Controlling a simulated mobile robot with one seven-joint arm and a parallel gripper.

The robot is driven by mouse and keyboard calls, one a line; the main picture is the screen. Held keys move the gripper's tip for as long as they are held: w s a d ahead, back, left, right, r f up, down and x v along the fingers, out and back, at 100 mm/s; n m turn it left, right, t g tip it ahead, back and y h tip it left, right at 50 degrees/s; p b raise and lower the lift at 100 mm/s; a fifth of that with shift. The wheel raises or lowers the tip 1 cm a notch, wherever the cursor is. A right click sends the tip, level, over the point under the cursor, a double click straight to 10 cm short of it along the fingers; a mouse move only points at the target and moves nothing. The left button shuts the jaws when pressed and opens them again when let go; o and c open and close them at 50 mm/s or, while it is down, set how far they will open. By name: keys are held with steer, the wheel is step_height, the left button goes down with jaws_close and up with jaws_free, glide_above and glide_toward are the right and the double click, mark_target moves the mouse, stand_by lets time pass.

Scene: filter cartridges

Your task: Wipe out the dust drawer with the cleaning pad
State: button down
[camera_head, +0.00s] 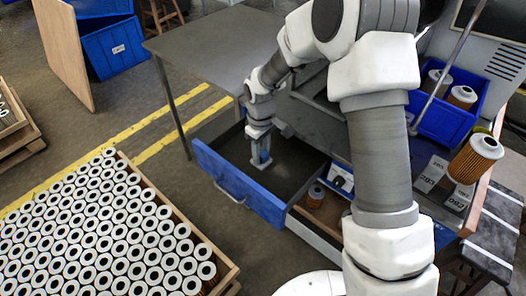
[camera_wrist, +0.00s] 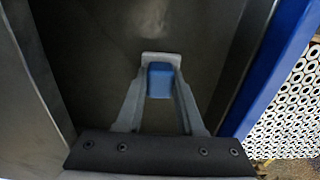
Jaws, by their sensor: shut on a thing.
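The dust drawer (camera_head: 243,187) is pulled out under the grey table, with a blue front panel and a dark interior. In the wrist view the drawer floor (camera_wrist: 110,50) is dark grey, with its blue front (camera_wrist: 268,70) on the right. My gripper (camera_head: 262,160) reaches down into the drawer near the blue front. It is shut on the cleaning pad, a small blue block (camera_wrist: 160,80) between the fingertips in the wrist view. Whether the pad touches the floor I cannot tell. My arm hides part of the table behind the drawer.
A crate of white-ended filter cartridges (camera_head: 228,269) stands at left front. A blue bin (camera_head: 443,117) with cartridges is at the right, near an orange cartridge (camera_head: 475,158). A smaller open drawer (camera_head: 326,212) adjoins the dust drawer.

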steer(key=shift+s+a+r+p, duration=0.1)
steer(key=shift+r+p, duration=0.25)
steer(key=shift+r, duration=0.25)
steer(key=shift+s+a+r+p, duration=0.1)
steer(key=shift+r+p, duration=0.2)
steer(key=shift+r, duration=0.25)
steer(key=shift+d+r+p, duration=0.1)
steer(key=shift+r+p, duration=1.95)
steer(key=shift+r, duration=0.85)
